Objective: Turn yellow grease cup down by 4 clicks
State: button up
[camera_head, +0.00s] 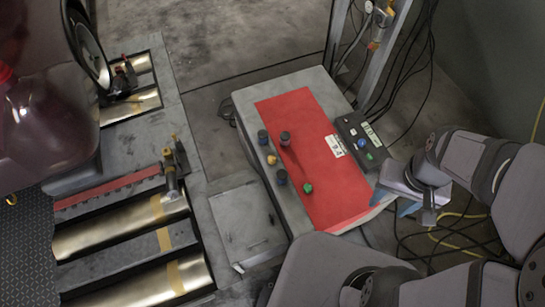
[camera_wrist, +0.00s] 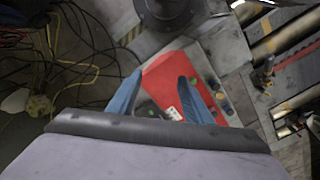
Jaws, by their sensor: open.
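The yellow grease cup (camera_head: 272,159) is a small knob on the red-topped grey cabinet (camera_head: 243,108). Dark blue-topped cups stand around it: one to the upper left (camera_head: 263,137), one to the upper right (camera_head: 285,138) and one just below (camera_head: 282,177). A green cup (camera_head: 308,188) stands further to the lower right. My gripper (camera_head: 394,201) is off the cabinet's right side, well apart from the yellow cup. In the wrist view its blue fingers (camera_wrist: 160,76) are spread and empty, and the cups appear small beyond the right finger.
A black control box (camera_head: 362,140) with buttons sits on the cabinet's right edge, near my gripper. Steel rollers (camera_head: 120,235) and a vehicle (camera_head: 40,90) are at the left. Cables (camera_head: 415,65) hang behind and lie on the floor at the right. Space above the red panel is clear.

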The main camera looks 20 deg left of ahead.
dwell(0.3)
jog(key=w+a+f+n+b, duration=0.3)
jog(key=w+a+f+b, duration=0.2)
jog(key=w+f+b, duration=0.4)
jog(key=n+b, duration=0.8)
jog(key=b, duration=1.3)
send_over(272, 158)
jog(key=f, duration=2.5)
jog(key=shift+d+f, duration=0.15)
jog(key=shift+d, duration=0.15)
jog(key=shift+s+a+f, duration=0.15)
jog(key=shift+a, duration=0.2)
jog(key=shift+d+f+b, duration=0.1)
jog(key=shift+f+b, duration=0.35)
jog(key=shift+f, duration=3.2)
jog(key=shift+c, duration=0.4)
jog(key=c, duration=1)
